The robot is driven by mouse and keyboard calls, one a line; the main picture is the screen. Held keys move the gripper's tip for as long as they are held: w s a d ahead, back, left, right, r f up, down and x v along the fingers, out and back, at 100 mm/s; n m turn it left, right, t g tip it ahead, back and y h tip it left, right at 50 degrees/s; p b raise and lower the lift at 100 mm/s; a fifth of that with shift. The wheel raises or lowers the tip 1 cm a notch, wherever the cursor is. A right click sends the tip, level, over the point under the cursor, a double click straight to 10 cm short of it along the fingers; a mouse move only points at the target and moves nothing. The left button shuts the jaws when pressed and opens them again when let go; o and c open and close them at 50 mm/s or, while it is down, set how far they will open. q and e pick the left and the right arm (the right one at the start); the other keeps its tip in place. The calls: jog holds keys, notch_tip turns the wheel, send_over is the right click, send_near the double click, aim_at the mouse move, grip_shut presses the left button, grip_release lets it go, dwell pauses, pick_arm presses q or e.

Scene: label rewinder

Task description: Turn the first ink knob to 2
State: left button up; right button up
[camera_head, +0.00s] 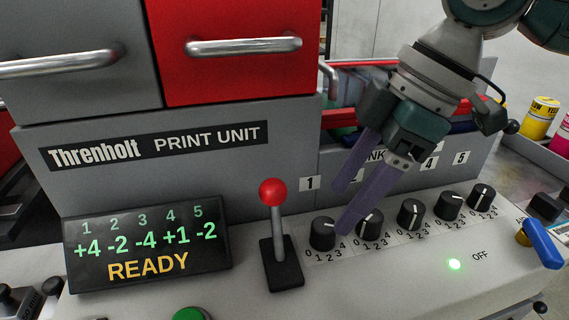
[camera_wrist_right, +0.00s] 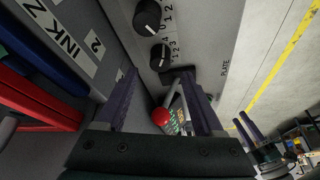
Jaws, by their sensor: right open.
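The first ink knob (camera_head: 323,233) is black with a pale mark and stands just right of the red-ball lever. I cannot read its setting surely. The scale 0 to 4 is printed around it. My right gripper (camera_head: 342,208) is open above and beside this knob, one finger reaching between the first knob and the second knob (camera_head: 370,224). I see no grip on a knob. In the right wrist view the open right gripper (camera_wrist_right: 160,75) has a knob (camera_wrist_right: 160,55), seemingly the first, beyond its fingertips.
The lever (camera_head: 273,192) stands close left of the first knob. Several more knobs continue right, past the third knob (camera_head: 410,212). The display (camera_head: 146,246) reads +4 -2 -4 +1 -2 and READY. A blue handle (camera_head: 542,244) is at the right.

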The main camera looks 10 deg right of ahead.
aim_at(326, 225)
jog(key=shift+x, duration=2.35)
jog(key=shift+c, duration=0.3)
grip_shut()
